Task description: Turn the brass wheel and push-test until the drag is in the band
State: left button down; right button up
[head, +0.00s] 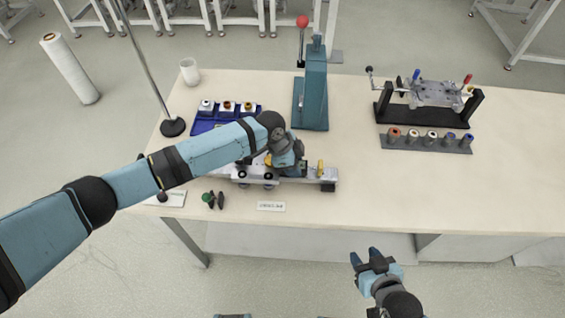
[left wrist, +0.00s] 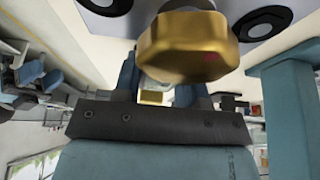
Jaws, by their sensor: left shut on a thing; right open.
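The ring track (head: 328,176) is a pale metal bar assembly near the table's front edge, with black round parts. My left gripper (head: 287,166) reaches down onto it from above and covers its middle. In the left wrist view, the brass wheel (left wrist: 183,48) is large and faceted, with a small red mark. A bit of yellow (head: 268,160) shows left of the gripper in the head view. My right gripper (head: 367,258) is open and empty, in front of the table and off its edge.
A teal press (head: 312,88) with a red-knobbed lever stands behind the track. A blue tray (head: 207,124) holds rollers at left. A grey rack (head: 430,143) and a black-framed fixture (head: 384,107) stand right. A white label card (head: 271,206) lies in front. The right front tabletop is clear.

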pick_arm(q)
jog(key=shift+d+r, duration=0.1)
jog(key=shift+d, duration=0.1)
jog(key=c, duration=0.7)
grip_release()
jog(key=shift+a, duration=0.15)
jog(key=shift+a+r, duration=0.1)
jog(key=shift+r, duration=0.15)
jog(key=b+v, duration=0.1)
jog(key=v, duration=1.2)
jog(key=shift+r, duration=0.1)
